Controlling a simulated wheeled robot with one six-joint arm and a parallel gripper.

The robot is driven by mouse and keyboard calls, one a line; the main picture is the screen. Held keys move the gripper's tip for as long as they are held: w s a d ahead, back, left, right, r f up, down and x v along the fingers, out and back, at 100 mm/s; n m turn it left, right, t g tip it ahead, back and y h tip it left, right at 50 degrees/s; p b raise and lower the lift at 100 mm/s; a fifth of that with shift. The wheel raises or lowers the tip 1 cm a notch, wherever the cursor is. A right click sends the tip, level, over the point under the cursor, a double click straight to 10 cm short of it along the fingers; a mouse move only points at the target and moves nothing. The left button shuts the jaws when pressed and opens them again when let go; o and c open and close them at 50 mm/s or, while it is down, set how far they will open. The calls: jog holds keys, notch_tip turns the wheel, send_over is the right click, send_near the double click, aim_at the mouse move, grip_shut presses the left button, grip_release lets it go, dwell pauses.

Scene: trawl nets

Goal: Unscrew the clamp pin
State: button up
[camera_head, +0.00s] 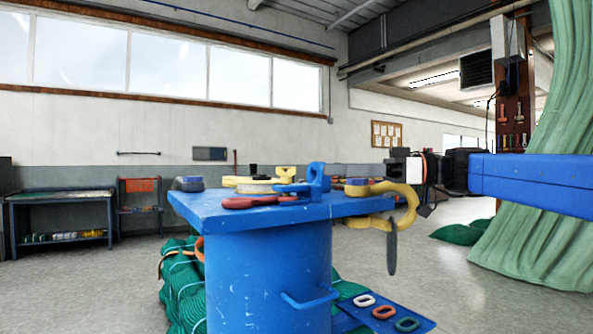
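A blue clamp-like fitting (317,182) stands upright near the right edge of the blue bench top (225,213). I cannot make out a separate clamp pin on it. A yellow hook-shaped piece (408,207) reaches out past the bench's right edge, with a grey oval link (392,250) hanging below it. My gripper (421,180), dark with a pale block, comes in from the right on my blue arm. It is right of the blue fitting and overlaps the yellow piece in view. Whether it touches that piece, or how its fingers stand, is unclear.
A red piece (258,202), a yellow piece (285,175) and a grey-blue roll (188,184) lie on the bench top. Green netting (182,290) lies behind the drum; a green net hangs at right.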

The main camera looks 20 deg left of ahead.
aim_at(286, 171)
jog(key=a, duration=0.3)
jog(key=s+a, duration=0.1)
jog(key=a, duration=0.5)
jog(key=shift+s, duration=0.25)
grip_shut()
